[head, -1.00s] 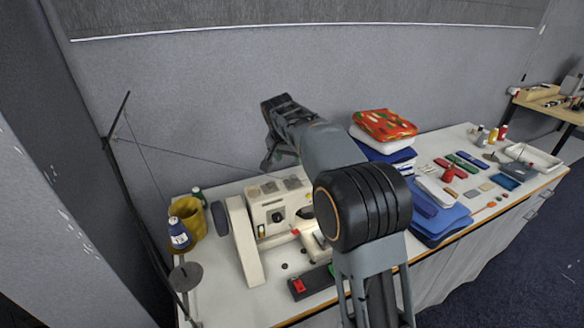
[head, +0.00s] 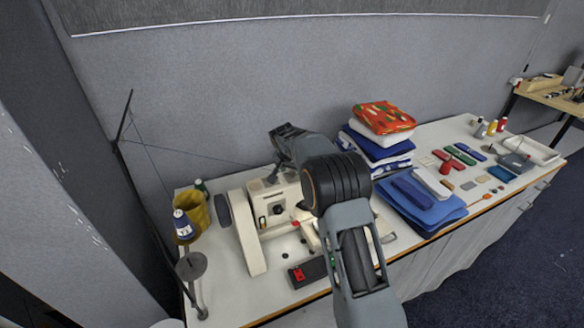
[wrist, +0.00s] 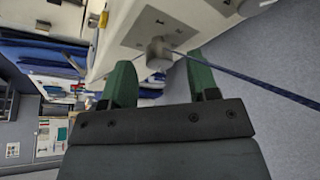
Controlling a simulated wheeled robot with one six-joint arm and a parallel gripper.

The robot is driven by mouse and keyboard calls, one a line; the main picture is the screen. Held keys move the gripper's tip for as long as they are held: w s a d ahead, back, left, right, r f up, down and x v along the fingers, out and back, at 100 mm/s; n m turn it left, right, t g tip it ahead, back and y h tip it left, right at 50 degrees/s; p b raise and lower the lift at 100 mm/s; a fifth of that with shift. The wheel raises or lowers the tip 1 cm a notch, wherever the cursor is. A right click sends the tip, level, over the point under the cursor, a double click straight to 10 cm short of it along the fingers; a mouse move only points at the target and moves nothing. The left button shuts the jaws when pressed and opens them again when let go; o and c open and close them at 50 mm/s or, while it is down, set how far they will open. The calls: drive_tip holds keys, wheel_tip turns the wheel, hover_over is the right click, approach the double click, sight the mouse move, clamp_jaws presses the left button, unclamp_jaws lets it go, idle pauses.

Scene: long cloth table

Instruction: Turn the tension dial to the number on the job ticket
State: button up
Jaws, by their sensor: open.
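The cream sewing machine (head: 243,222) stands at the left part of the table. A dark round dial (head: 278,210) shows on its front; its numbers are too small to read. My gripper (head: 271,180) is over the machine's top, partly hidden behind my arm in the head view. In the wrist view my gripper (wrist: 163,78) has its two green fingers apart and empty. A small grey knob (wrist: 158,52) on a grey plate lies just beyond and between the fingertips, apparently untouched. I cannot tell which is the tension dial. I cannot make out the job ticket.
A blue thread (wrist: 250,82) runs past the fingertips. A yellow pot (head: 197,215), a blue-and-white spool (head: 182,226) and a thin dark stand (head: 122,115) are left of the machine. Folded cloth (head: 378,150) stands to its right. A black pedal-like box (head: 308,271) lies in front.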

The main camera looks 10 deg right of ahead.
drive_tip(key=shift+w+d+f, duration=0.1)
drive_tip(key=shift+w+f, duration=0.05)
drive_tip(key=shift+f, duration=0.35)
drive_tip(key=c, duration=0.9)
